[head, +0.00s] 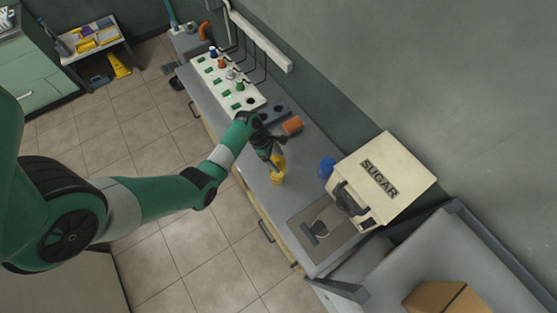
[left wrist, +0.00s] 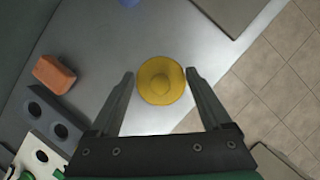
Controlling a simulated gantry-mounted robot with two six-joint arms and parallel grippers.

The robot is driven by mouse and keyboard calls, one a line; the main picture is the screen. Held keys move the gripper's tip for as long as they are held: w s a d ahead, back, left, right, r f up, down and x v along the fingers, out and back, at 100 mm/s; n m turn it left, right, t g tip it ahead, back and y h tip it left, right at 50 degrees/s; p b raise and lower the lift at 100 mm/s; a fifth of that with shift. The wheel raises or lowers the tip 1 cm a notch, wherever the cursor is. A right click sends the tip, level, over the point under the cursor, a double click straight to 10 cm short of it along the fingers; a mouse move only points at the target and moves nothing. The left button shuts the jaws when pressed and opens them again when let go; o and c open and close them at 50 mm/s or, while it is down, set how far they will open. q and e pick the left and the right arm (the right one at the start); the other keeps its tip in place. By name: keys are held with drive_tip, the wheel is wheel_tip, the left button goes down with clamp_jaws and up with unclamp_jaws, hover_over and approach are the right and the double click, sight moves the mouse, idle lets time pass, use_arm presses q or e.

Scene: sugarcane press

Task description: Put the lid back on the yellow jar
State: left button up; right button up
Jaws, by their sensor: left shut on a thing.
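The yellow jar (head: 277,178) stands on the grey counter. My left gripper (head: 272,160) is right above it, pointing down. In the left wrist view the round yellow lid (left wrist: 161,80) with its central knob shows from above, between the fingers of my left gripper (left wrist: 161,74). The gripper is shut on the lid. The lid hides the jar in that view. Whether the lid touches the jar's rim or is slightly above it, I cannot tell. My right gripper is not in view.
An orange block (head: 292,126) and a dark holder with holes (left wrist: 52,112) lie close by. A white panel (head: 222,78) with green parts is farther back. A blue object (head: 326,167) and the sugar box (head: 385,178) stand right of the jar. The counter's front edge is near the jar.

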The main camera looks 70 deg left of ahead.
sight(277, 165)
use_arm(q)
wheel_tip(277, 165, down, 4)
drive_tip(key=b, duration=0.4)
drive_tip(key=shift+d+f, duration=0.1)
drive_tip(key=shift+f, duration=0.1)
drive_tip(key=shift+f+b, duration=0.75)
drive_tip(key=shift+f, duration=0.05)
drive_tip(key=shift+p, duration=0.45)
drive_tip(key=shift+f, duration=0.15)
idle(0.8)
idle(0.5)
idle(0.3)
drive_tip(key=o, duration=1.1)
